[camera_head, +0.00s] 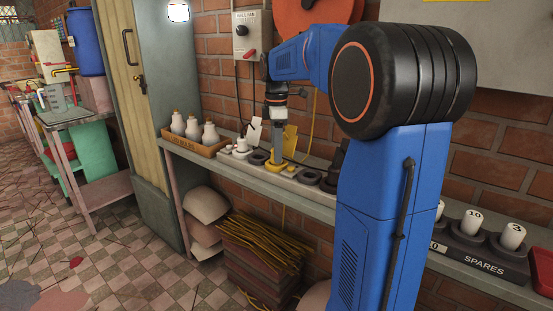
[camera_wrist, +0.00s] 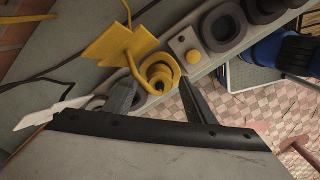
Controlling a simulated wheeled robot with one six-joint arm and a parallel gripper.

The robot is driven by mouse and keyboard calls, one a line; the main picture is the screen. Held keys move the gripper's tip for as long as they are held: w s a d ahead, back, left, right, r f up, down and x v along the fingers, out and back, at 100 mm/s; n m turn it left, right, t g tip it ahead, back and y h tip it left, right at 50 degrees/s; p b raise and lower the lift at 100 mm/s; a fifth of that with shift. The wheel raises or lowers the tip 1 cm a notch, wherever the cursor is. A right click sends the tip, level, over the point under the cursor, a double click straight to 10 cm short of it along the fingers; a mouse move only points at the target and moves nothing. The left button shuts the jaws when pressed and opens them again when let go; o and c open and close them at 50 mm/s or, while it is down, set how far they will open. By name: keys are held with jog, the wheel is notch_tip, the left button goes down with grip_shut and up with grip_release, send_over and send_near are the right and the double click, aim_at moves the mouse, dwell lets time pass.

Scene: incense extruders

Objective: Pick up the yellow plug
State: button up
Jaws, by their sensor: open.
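The yellow plug (camera_wrist: 160,72) sits on the grey shelf in the wrist view, round with a stepped, ringed top. A yellow stem and a yellow flag-like tag (camera_wrist: 121,42) rise beside it. In the head view the plug (camera_head: 275,167) shows below my gripper (camera_head: 278,150), with its tag (camera_head: 290,138) just to the right. My gripper (camera_wrist: 158,84) is open in the wrist view, its two dark fingers pointing toward the plug, one on each side of it. No contact can be made out.
A white tag (camera_wrist: 45,115) stands on the other side. The brick wall (camera_head: 220,75) is close behind. A crate of white bottles (camera_head: 190,145) stands left; spares (camera_head: 485,250) stand right.

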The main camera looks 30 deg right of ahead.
jog(key=c, duration=1.1)
jog(key=shift+r, duration=0.1)
